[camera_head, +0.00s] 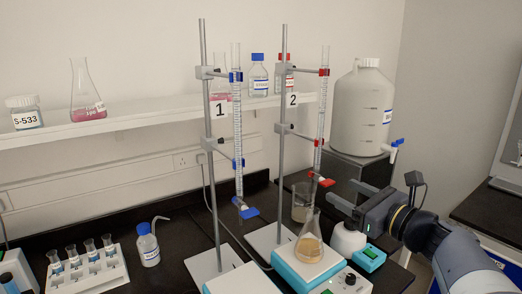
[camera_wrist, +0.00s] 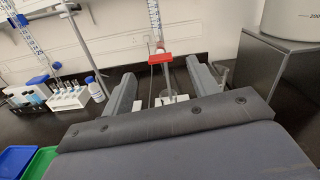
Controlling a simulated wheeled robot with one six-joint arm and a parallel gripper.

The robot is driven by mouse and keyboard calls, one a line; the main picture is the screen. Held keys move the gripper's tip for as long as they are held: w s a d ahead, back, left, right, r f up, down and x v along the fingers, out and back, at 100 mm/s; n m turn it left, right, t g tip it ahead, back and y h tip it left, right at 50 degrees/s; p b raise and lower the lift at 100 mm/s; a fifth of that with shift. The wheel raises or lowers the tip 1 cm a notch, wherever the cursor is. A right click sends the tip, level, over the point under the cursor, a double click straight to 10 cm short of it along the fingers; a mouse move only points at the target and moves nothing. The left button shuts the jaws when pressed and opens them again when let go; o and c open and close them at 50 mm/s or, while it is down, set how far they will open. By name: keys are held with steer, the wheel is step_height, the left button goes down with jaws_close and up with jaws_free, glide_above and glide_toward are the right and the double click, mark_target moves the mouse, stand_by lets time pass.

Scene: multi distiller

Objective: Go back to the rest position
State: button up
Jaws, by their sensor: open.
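My gripper (camera_head: 343,195) is open, with its two fingers pointing left just right of the burette marked 2 (camera_head: 321,130). In the wrist view, both fingers of my gripper (camera_wrist: 160,72) are spread apart, and the red valve (camera_wrist: 153,59) of that burette shows beyond them in the gap. I cannot tell whether a finger touches it. A conical flask with amber liquid (camera_head: 308,246) stands below the burette on a blue and white stirrer plate (camera_head: 290,268). Nothing is clearly held in the fingers.
Burette stand 1 (camera_head: 208,120) is at the left. A large white carboy (camera_head: 362,110) sits on a dark box (camera_head: 345,168) behind my gripper. A tube rack (camera_head: 100,272), a wash bottle (camera_head: 147,245) and a beaker (camera_head: 301,200) stand on the bench. A shelf (camera_head: 130,117) runs above.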

mark_target(319, 175)
steer(key=p+x, duration=0.1)
steer(key=x, duration=0.8)
steer(key=shift+w+a+r, duration=0.1)
steer(key=shift+w+a, duration=0.05)
steer(key=shift+r+m+p, duration=0.15)
steer(key=shift+m+p, duration=0.55)
steer(key=shift+p, duration=0.25)
steer(key=shift+f+m+p, duration=0.2)
steer(key=shift+m+p, duration=0.4)
steer(key=shift+f+b, duration=0.1)
steer(key=shift+b, duration=0.25)
